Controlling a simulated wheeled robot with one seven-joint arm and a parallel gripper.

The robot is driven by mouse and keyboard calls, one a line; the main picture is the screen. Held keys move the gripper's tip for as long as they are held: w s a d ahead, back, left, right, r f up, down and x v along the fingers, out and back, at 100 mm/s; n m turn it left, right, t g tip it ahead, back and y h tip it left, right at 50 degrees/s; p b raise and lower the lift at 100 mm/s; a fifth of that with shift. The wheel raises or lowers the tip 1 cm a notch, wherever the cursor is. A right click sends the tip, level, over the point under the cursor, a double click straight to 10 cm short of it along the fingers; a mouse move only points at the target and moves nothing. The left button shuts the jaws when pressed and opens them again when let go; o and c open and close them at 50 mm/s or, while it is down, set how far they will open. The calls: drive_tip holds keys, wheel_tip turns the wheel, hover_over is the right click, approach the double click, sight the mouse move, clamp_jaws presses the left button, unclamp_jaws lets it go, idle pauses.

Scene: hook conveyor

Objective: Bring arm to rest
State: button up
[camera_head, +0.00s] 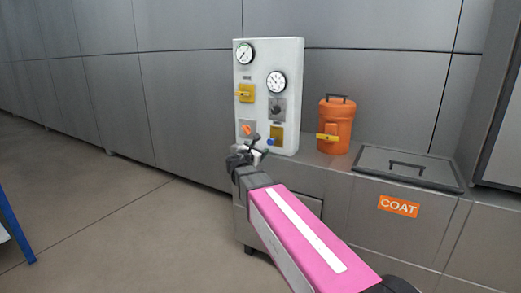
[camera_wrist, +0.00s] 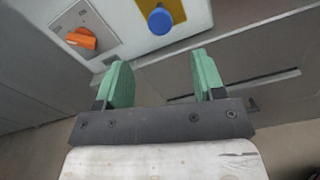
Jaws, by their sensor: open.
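My gripper (camera_wrist: 162,84) is open and empty in the wrist view, its two green fingers apart with nothing between them. In the head view my gripper (camera_head: 251,147) is at the end of my pink arm, in front of the lower part of the white control panel (camera_head: 287,60). The panel carries an orange knob (camera_wrist: 82,38) and a blue round button (camera_wrist: 159,19) on a yellow plate, both beyond the fingers in the wrist view. I cannot tell the exact gap between my fingers and the panel.
The panel stands on a grey metal cabinet (camera_head: 345,210) with an orange COAT label (camera_head: 399,206). An orange canister (camera_head: 336,125) and a dark lid with a handle (camera_head: 410,168) are on top. Grey walls stand behind. The floor (camera_head: 90,200) at left is clear, with a blue-edged object (camera_head: 15,225) at the edge.

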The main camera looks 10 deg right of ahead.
drive_tip(key=s+d+f+m+g+y, duration=0.1)
drive_tip(key=s+d+f+m+g, duration=0.3)
drive_tip(key=f, duration=0.3)
drive_tip(key=s+d+f+m+g+y, duration=0.1)
drive_tip(key=s+d+f+m+g, duration=0.15)
drive_tip(key=f+m, duration=0.3)
drive_tip(key=s+d+f+m+g+y, duration=0.1)
drive_tip(key=s+d+f+m+g, duration=0.3)
drive_tip(key=f, duration=0.3)
drive_tip(key=s+a+f+m+g+y, duration=0.1)
drive_tip(key=s+f+m+g+y, duration=0.3)
drive_tip(key=s+f+m+y, duration=0.3)
drive_tip(key=s+f+m, duration=0.5)
drive_tip(key=s, duration=0.2)
drive_tip(key=shift+s+a+f+y, duration=0.25)
drive_tip(key=shift+s+a+y, duration=0.05)
drive_tip(key=shift+a, duration=0.1)
drive_tip(key=shift+w+a, duration=0.1)
